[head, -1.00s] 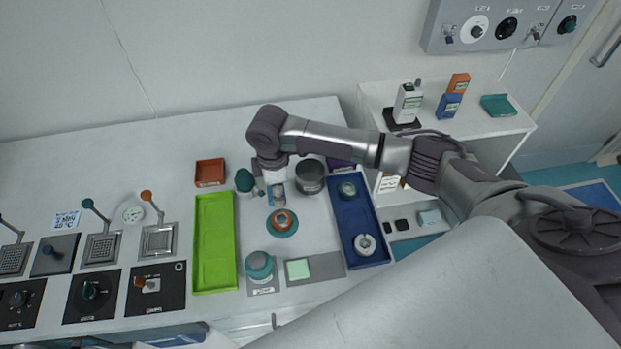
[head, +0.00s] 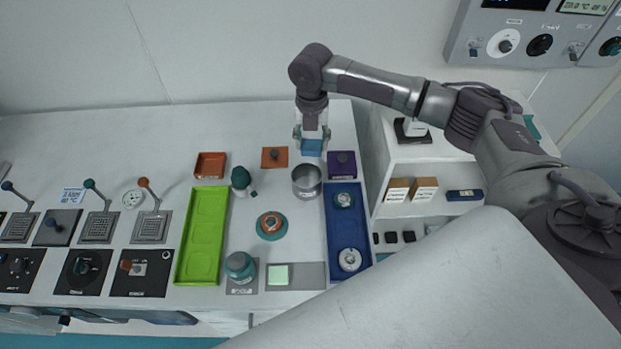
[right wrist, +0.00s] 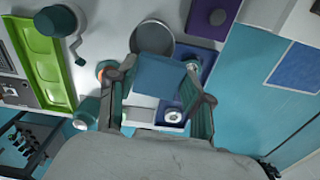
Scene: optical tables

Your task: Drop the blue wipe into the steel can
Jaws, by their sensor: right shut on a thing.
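The blue wipe (head: 312,147) hangs in my right gripper (head: 311,133), which is shut on it. In the head view they appear just behind the steel can (head: 307,181), an open grey cylinder standing on the table. In the right wrist view, the wipe (right wrist: 158,77) is a flat blue square between the two fingers of the gripper (right wrist: 158,88). There it overlaps the near part of the can (right wrist: 152,37), whose rim shows beyond it. The wipe is outside the can; its exact height is hard to tell. My left gripper is not in view.
A green bottle (head: 241,179) and a green tray (head: 188,265) are on the left. An orange plate with a knob (head: 274,157) lies behind left, a teal-based round piece (head: 271,226) in front.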

